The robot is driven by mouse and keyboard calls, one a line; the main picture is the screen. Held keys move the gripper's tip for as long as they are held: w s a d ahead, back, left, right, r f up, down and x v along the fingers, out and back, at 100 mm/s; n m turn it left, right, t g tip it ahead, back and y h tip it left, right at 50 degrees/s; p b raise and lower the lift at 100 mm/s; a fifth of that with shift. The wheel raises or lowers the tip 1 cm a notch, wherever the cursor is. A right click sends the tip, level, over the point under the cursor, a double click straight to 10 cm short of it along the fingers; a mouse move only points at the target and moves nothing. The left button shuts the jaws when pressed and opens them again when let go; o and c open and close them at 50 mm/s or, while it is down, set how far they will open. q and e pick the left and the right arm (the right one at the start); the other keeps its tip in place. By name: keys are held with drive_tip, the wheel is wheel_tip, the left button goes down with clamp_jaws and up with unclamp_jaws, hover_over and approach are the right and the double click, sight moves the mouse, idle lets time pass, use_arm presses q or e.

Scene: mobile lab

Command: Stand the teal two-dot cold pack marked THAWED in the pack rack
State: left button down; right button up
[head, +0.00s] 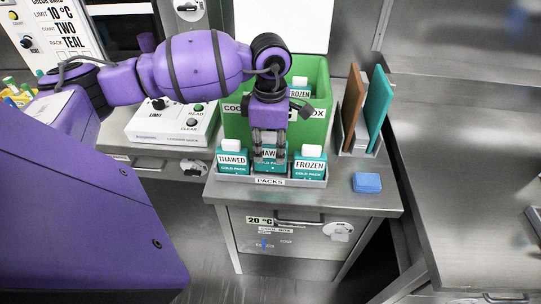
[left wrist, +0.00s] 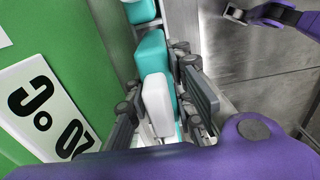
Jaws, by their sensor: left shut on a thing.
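My left gripper (head: 268,150) points down and is shut on the teal middle cold pack (head: 272,167). The letters AW of its label show between the fingers; its dots are not clear. The left wrist view shows the held pack (left wrist: 152,58) with its white cap (left wrist: 157,105) between the fingers (left wrist: 160,115). The held pack is upright at the middle of the pack rack (head: 300,184), labelled PACKS; I cannot tell whether it rests on the rack floor. A THAWED pack (head: 232,163) stands left of it and a FROZEN pack (head: 309,166) right.
The green cool box (head: 318,80) stands right behind the rack, with a FROZEN pack (head: 300,93) in it. A holder with brown (head: 352,105) and teal (head: 378,110) boards is at the right. A blue block (head: 367,182) lies near it. A control box (head: 150,128) stands left.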

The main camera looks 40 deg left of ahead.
sight(271, 157)
use_arm(q)
drive_tip(key=shift+w+a+f, duration=0.1)
drive_tip(key=shift+w+f, duration=0.1)
drive_tip(key=shift+f, duration=1.6)
drive_tip(key=shift+f, duration=0.1)
drive_tip(key=c, duration=1.5)
unclamp_jaws()
drive_tip(key=shift+c, duration=0.2)
